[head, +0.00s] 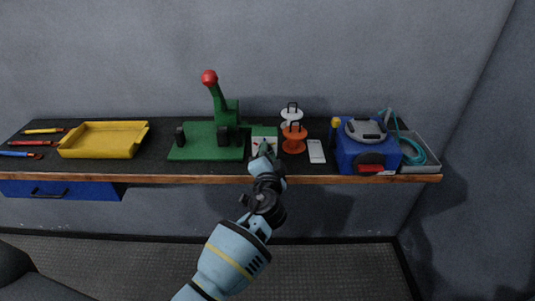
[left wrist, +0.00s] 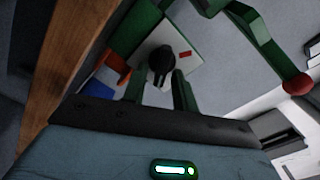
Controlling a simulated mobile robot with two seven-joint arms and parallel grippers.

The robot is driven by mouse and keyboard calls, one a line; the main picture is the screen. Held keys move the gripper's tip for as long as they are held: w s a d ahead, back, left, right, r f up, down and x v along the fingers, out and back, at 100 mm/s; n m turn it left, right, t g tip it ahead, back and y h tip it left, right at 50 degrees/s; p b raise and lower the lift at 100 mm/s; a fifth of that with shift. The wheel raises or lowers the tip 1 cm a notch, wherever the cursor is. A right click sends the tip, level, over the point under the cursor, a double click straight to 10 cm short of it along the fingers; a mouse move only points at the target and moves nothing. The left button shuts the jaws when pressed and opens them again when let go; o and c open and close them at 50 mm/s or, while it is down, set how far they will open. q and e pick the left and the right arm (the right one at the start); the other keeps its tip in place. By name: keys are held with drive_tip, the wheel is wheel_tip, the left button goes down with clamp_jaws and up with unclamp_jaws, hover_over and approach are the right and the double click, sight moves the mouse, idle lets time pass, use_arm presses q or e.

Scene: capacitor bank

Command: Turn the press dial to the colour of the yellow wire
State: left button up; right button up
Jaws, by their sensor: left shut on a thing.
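The green press (head: 205,142) stands at mid-bench with a red-balled lever. A pale dial plate (head: 264,137) is at its right side, partly hidden by my left gripper (head: 264,156). In the left wrist view, the black dial knob (left wrist: 162,63) sits on the pale plate (left wrist: 182,38), with a small red mark beside it. My left gripper is shut on this knob; its exact pointing is unclear. A slim yellow piece (head: 43,131), possibly the yellow wire, lies at the far left above a red piece (head: 35,142) and a blue one (head: 19,154). My right gripper is out of view.
A yellow tray (head: 104,152) stands left of the press. White (head: 291,118) and orange spools (head: 294,143), a white phone-like slab (head: 316,151), a blue machine (head: 350,155) and a grey tray with a teal coil (head: 414,152) stand to the right. The wooden bench edge runs in front.

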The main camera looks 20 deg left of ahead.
use_arm(q)
drive_tip(key=shift+f, duration=0.1)
idle(0.3)
drive_tip(key=o, duration=0.6)
drive_tip(key=v, duration=0.8)
idle(0.4)
